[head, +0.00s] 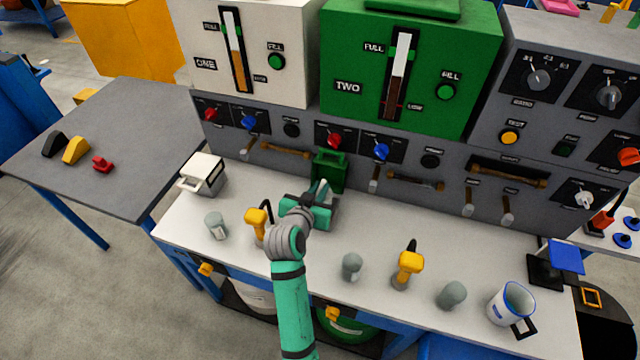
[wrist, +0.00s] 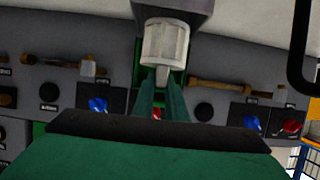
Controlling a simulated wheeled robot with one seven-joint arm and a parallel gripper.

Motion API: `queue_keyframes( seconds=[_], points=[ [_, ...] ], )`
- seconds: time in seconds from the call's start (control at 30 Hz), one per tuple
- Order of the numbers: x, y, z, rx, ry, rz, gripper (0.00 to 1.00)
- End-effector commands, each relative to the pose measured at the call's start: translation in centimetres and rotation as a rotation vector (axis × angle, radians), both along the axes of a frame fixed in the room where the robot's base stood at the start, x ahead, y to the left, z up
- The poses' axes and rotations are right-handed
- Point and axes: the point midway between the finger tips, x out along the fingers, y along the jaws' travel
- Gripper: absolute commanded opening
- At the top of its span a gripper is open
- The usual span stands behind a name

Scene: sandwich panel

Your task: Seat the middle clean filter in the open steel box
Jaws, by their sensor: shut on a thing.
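My gripper (head: 318,205) is shut on a pale filter (wrist: 165,45), a ribbed whitish cylinder held beyond the fingertips in the wrist view. In the head view the filter shows only as a small pale shape (head: 322,188), partly hidden by my gripper. It is right in front of a green box (head: 328,165) standing open against the panel. I cannot tell whether the filter touches the box or is inside it. Grey domed cylinders stand on the bench at left (head: 215,226), middle (head: 352,267) and right (head: 453,295).
Yellow-headed tools stand on the bench left (head: 257,222) and right (head: 408,268) of my arm. A white box (head: 203,175) is at the back left, a mug (head: 512,303) at the right. Knobs and wooden handles (head: 415,183) line the panel. Bare bench (head: 310,250) lies between.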

Motion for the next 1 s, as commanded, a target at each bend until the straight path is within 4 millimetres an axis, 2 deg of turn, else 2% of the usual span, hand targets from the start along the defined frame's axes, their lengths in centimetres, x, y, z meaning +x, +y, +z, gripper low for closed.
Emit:
queue_keyframes(
  seconds=[0.5, 1.0],
  points=[
    [0.0, -0.1, -4.1, 0.0, 0.0, -0.002, 0.0],
    [0.0, -0.1, -5.0, 0.0, -0.002, -0.001, 0.0]
  ],
)
